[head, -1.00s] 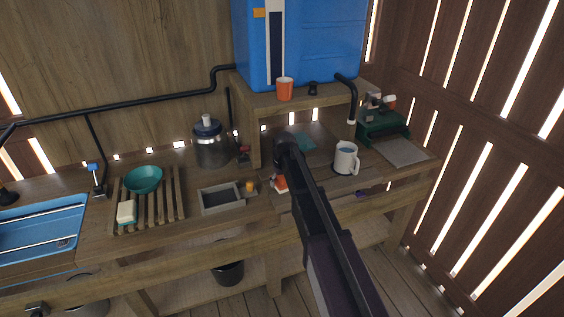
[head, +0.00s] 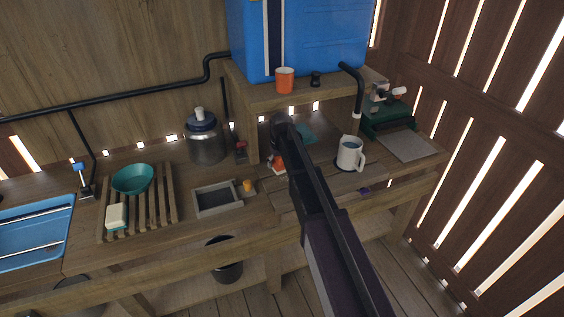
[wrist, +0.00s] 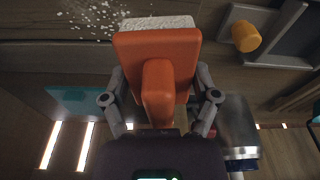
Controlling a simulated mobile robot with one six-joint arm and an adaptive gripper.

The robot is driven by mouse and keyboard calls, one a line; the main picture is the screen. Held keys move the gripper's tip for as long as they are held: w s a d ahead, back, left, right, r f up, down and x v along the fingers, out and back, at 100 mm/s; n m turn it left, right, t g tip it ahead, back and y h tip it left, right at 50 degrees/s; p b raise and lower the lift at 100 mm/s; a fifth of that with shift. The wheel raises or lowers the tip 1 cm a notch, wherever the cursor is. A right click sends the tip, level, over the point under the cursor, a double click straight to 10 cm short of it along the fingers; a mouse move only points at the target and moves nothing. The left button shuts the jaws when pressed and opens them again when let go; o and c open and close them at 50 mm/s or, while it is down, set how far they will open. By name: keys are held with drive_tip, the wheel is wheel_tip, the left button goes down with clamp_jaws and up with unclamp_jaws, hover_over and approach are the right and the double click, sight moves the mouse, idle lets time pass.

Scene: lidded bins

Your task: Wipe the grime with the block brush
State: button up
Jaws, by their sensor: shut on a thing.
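The block brush (wrist: 157,75) has an orange body and handle and pale bristles. In the wrist view my gripper (wrist: 160,105) is shut on its handle, one finger on each side. The bristles point away from the gripper, toward the top of that view. The grime (wrist: 95,15) shows there as scattered pale specks on the wooden bench, at the upper left beside the bristles. I cannot tell whether the bristles touch the bench. In the head view the brush (head: 279,163) shows as a small orange patch left of my arm, which hides part of the bench.
A white mug (head: 350,153) stands right of my arm. A metal jar (head: 206,140), a grey tray (head: 217,198) and a yellow-orange object (head: 248,186) are to the left. A raised shelf (head: 262,98) holds an orange cup (head: 285,80) and a blue tank (head: 310,35).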

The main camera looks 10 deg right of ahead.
drive_tip(key=shift+d, duration=0.15)
drive_tip(key=shift+d, duration=0.25)
drive_tip(key=shift+f, duration=0.1)
drive_tip(key=shift+w+d+f+b, duration=0.1)
drive_tip(key=shift+d+f+b, duration=0.25)
drive_tip(key=shift+f+b, duration=0.15)
idle(0.3)
